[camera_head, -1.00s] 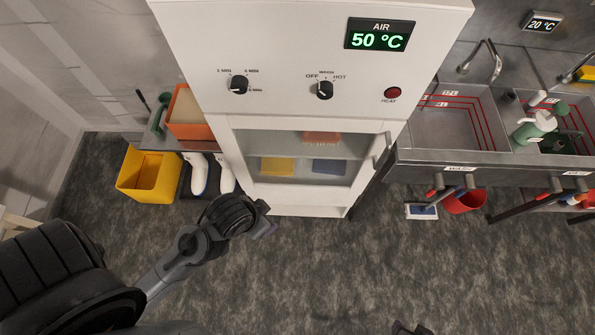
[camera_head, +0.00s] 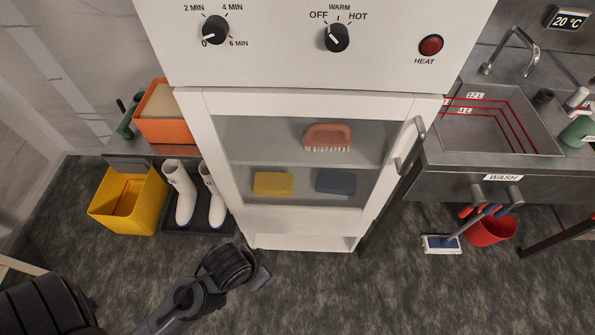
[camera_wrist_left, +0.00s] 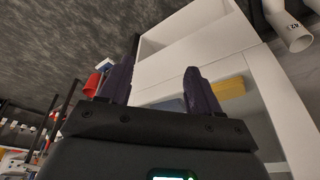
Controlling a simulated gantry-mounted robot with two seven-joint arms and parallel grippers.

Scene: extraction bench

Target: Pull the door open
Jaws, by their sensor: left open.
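The glass door (camera_head: 300,190) with a white frame is shut on the front of the white cabinet (camera_head: 300,60). Its grey vertical handle (camera_head: 409,145) is at the door's upper right. My left gripper (camera_head: 264,277) is low in front of the cabinet, left of the handle and apart from it. In the left wrist view, its two dark fingers (camera_wrist_left: 156,84) are spread with nothing between them, and the cabinet's lower part shows beyond. The handle cannot be made out there. My right gripper is not in view.
Behind the glass are an orange brush (camera_head: 327,138), a yellow sponge (camera_head: 272,183) and a blue sponge (camera_head: 335,182). White boots (camera_head: 180,195) and a yellow bin (camera_head: 130,198) stand left. The sink (camera_head: 497,130) and red bucket (camera_head: 490,230) are right. The floor in front is clear.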

